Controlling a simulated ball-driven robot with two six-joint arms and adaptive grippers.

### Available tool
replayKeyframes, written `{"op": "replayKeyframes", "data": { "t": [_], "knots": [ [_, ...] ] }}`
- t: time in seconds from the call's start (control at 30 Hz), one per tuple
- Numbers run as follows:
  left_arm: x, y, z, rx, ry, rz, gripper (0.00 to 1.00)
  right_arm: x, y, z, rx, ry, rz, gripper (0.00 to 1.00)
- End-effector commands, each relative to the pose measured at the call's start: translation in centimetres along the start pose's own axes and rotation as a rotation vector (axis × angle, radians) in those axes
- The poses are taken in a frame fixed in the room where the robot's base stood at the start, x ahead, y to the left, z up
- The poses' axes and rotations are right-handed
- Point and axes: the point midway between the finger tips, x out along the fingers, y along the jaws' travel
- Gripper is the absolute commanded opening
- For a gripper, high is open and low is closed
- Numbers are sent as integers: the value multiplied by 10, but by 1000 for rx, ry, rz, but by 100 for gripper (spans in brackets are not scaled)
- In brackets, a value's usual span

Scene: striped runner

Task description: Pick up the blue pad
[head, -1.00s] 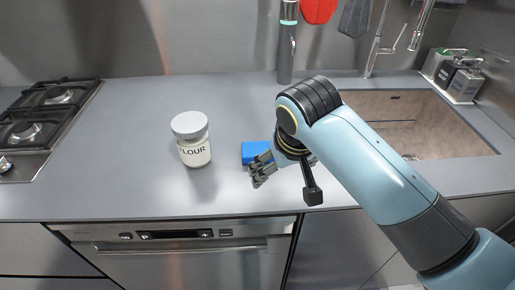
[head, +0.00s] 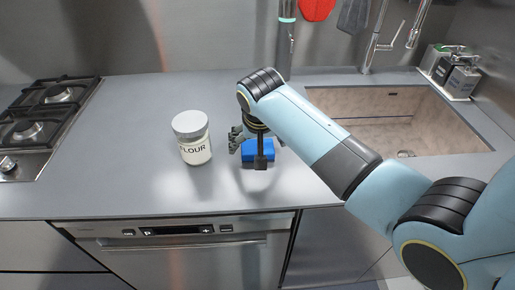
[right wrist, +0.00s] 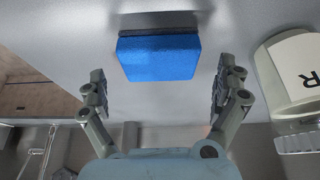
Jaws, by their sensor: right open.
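The blue pad (head: 259,159) lies on the grey counter, right of the flour jar, partly hidden behind my right wrist in the head view. In the right wrist view the blue pad (right wrist: 158,58) shows whole, with a dark layer along one edge. It sits ahead of and between the open fingers. My right gripper (right wrist: 163,88) is open and empty, with one finger on each side of the pad's line and no visible contact. In the head view my right gripper (head: 240,139) is partly hidden by the wrist, close to the pad. My left gripper is not in view.
The flour jar (head: 192,140) stands just left of my right gripper, and it is close to one finger in the right wrist view (right wrist: 291,75). A sink (head: 390,118) lies to the right and a gas hob (head: 45,120) to the left. The counter (head: 120,130) left of the jar is clear.

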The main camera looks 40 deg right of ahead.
Motion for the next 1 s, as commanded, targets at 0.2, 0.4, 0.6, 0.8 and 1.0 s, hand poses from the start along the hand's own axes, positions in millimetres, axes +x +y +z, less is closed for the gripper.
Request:
{"op": "replayKeyframes", "data": {
  "t": [0.2, 0.4, 0.6, 0.8, 1.0],
  "knots": [
    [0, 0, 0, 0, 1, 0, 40, 19, 0, 1, -1, -1, 0, 100],
    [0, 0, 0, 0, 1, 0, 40, 19, 1, 1, -1, -1, 0, 97],
    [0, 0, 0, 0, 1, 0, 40, 19, 1, 1, -1, -1, 0, 71],
    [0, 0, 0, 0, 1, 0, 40, 18, 1, 1, -1, -1, 0, 57],
    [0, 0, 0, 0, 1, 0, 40, 18, 1, 1, -1, 0, 0, 56]
  ]
}}
